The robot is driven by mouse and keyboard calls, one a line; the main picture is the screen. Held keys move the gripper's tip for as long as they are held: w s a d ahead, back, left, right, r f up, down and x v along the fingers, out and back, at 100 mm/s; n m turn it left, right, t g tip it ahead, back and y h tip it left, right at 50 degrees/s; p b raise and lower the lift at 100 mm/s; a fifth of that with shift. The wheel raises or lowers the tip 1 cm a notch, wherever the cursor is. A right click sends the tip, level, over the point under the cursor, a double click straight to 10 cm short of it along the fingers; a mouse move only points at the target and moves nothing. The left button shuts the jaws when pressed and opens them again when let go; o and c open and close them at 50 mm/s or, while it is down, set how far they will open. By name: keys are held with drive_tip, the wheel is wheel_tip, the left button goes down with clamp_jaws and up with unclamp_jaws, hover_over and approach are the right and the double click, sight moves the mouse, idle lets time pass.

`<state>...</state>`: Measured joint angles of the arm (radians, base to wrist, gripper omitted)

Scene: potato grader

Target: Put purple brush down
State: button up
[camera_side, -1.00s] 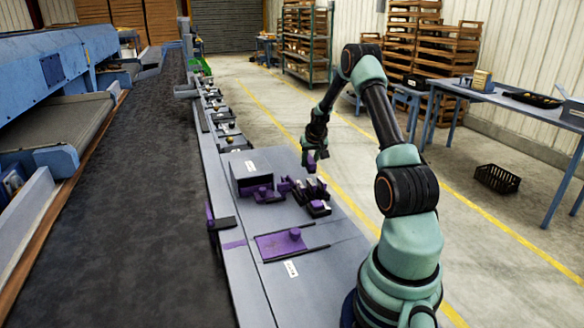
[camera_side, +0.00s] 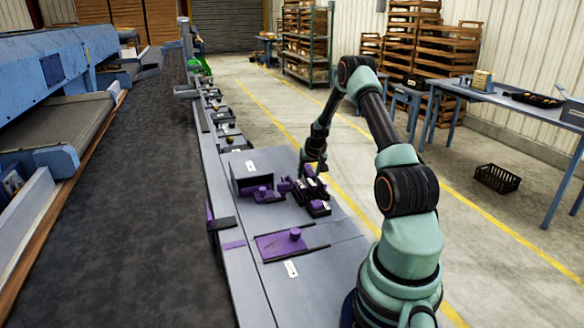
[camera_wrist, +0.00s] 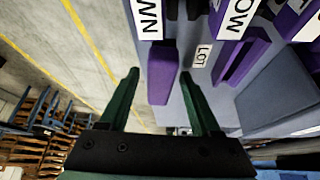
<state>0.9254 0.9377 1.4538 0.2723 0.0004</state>
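My gripper (camera_side: 313,168) is low at the right side of the grey bench (camera_side: 222,190), beside a cluster of purple and black pieces. In the wrist view, its two green fingers (camera_wrist: 160,74) stand apart. A purple block (camera_wrist: 162,72), which seems to be the purple brush, lies between them with a gap on each side. Its far end meets a white label with black letters. Its lower end and what bears it are hard to make out. In the side view, the dark fingers and small pieces hide most of the contact.
A purple plate with a round knob (camera_side: 295,234) lies nearer on the bench. Black holders with white labels (camera_side: 318,207) stand close to my gripper. A dark conveyor belt (camera_side: 120,220) runs along the left.

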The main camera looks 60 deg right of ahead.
drive_tip(key=shift+s+a+r, duration=0.1)
drive_tip(key=shift+a+r, duration=0.05)
drive_tip(key=shift+r, duration=0.45)
drive_tip(key=v, duration=1.1)
drive_tip(key=w+a+r+n+t+y, duration=0.1)
drive_tip(key=w+a+r+n, duration=0.3)
drive_tip(key=a, duration=0.6)
drive_tip(key=w+a+r+t+y, duration=0.1)
drive_tip(key=w+a+r, duration=0.1)
drive_tip(key=a+r, duration=0.6)
drive_tip(key=s+a+r+n+y, duration=0.1)
drive_tip(key=s+a+n, duration=0.2)
drive_tip(key=a, duration=0.9)
drive_tip(key=s+a+n+y, duration=0.1)
drive_tip(key=s+a+n, duration=0.2)
drive_tip(key=a, duration=0.9)
drive_tip(key=s, duration=0.3)
drive_tip(key=shift+s+a+r+n, duration=0.15)
drive_tip(key=shift+s+r+n, duration=0.05)
drive_tip(key=shift+r+n, duration=0.15)
